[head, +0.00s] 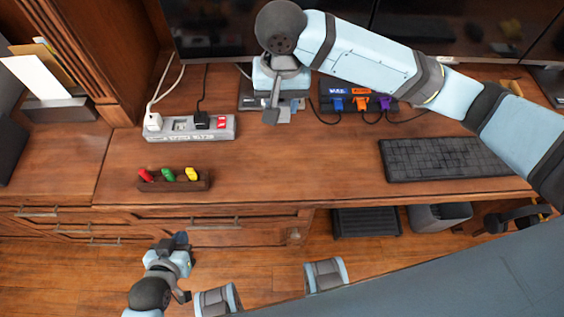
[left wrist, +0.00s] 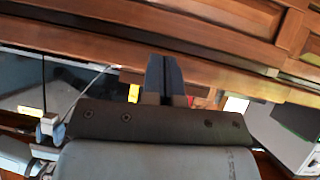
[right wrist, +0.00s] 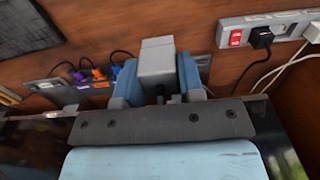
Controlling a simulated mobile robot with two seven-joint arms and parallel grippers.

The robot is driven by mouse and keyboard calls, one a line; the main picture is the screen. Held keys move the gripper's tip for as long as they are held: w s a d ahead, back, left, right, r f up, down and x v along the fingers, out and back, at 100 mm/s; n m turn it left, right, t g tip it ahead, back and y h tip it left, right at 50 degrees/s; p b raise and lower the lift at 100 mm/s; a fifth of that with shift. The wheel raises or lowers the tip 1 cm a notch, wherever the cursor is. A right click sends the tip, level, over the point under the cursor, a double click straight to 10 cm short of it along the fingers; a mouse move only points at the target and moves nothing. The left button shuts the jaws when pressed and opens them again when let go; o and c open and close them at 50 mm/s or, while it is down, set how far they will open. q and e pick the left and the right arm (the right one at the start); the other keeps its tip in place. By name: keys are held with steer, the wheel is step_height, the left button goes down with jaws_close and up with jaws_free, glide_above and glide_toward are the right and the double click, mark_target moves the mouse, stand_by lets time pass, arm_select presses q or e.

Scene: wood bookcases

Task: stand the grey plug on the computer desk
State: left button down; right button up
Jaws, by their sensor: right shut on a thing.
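The grey plug (right wrist: 157,62) is a pale grey block with a dark prong at its lower end in the right wrist view. My right gripper (head: 275,108) is shut on it, with a blue finger on each side, and holds it over the back part of the computer desk (head: 310,165). In the head view the plug is hard to tell from the fingers. I cannot tell its height above the desk. My left gripper (head: 180,242) is low in front of the desk drawers, shut and empty; its fingers are together in the left wrist view (left wrist: 163,78).
A power strip (head: 188,128) with white and black plugs is at the back left. A wooden holder (head: 173,180) with coloured items stands nearer the edge. A strip with coloured plugs (head: 358,97) is behind, a keyboard (head: 443,159) right. The desk's middle is clear.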

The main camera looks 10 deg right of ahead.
step_height(320, 180, down, 14)
steer(key=shift+f+b, duration=0.1)
steer(key=shift+b, duration=0.9)
step_height(320, 180, down, 5)
steer(key=shift+b, duration=0.4)
arm_select(q)
steer(key=shift+w+d+f, duration=0.1)
steer(key=shift+w+f, duration=0.05)
steer(key=shift+f, duration=0.5)
arm_select(e)
steer(key=o, duration=0.9)
